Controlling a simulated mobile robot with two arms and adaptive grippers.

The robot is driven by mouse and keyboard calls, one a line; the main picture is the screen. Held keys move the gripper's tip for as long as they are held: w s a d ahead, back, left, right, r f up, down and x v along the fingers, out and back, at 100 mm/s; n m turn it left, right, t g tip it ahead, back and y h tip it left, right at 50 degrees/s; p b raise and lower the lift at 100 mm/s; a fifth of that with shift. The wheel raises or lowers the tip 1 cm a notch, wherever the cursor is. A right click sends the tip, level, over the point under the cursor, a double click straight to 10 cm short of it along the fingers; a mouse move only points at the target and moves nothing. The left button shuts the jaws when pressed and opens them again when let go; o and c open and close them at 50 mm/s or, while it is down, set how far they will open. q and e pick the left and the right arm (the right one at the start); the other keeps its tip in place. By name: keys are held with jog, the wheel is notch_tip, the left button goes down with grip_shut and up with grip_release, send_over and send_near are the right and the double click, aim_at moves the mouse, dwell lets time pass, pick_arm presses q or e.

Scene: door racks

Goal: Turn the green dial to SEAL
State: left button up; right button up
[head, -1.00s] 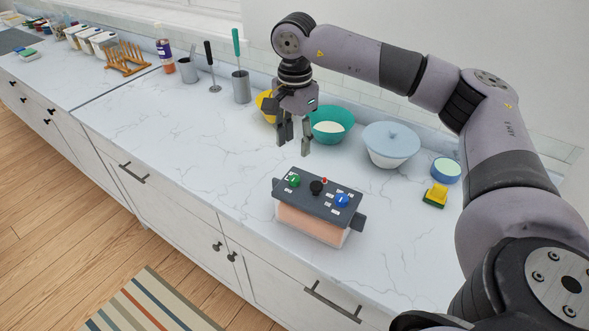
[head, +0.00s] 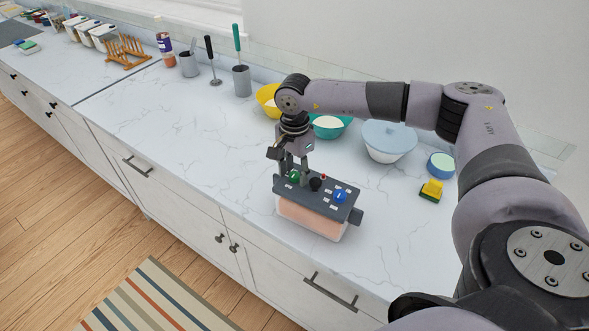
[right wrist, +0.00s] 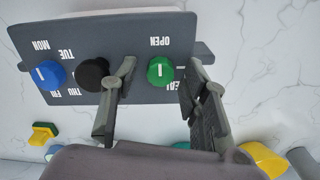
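The green dial (head: 294,176) is on the dark top panel (head: 325,192) of a box with an orange-pink body. In the right wrist view, the green dial (right wrist: 160,71) has a white line that lies along the direction of the OPEN label (right wrist: 159,41). The SEAL label (right wrist: 180,86) is partly hidden by a finger. My right gripper (head: 292,170) is over the panel, fingers pointing down. In the wrist view, the right gripper (right wrist: 162,78) is open, with a finger on each side of the green dial and visible gaps. My left gripper is not in view.
A black knob (right wrist: 92,74) is close beside one finger, and a blue dial (right wrist: 48,74) is farther along the panel. A small red part (head: 323,178) is near the black knob. Bowls (head: 388,140) and a sponge (head: 431,191) stand behind and right. Counter left of the box is clear.

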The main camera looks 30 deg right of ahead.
grip_shut()
dwell(0.3)
jog(key=m+b, duration=0.3)
jog(key=shift+f, duration=0.15)
jog(key=m+b, duration=0.2)
jog(key=m, duration=0.1)
jog(key=shift+m+b, duration=0.3)
jog(key=shift+m, duration=0.1)
jog(key=m+b, duration=0.3)
jog(key=m, duration=0.2)
jog(key=m+b, duration=0.1)
jog(key=m, duration=0.2)
jog(key=shift+m, duration=0.4)
jog(key=shift+r+m+b, duration=0.2)
jog(key=shift+m+b, duration=0.25)
jog(key=shift+m, duration=0.65)
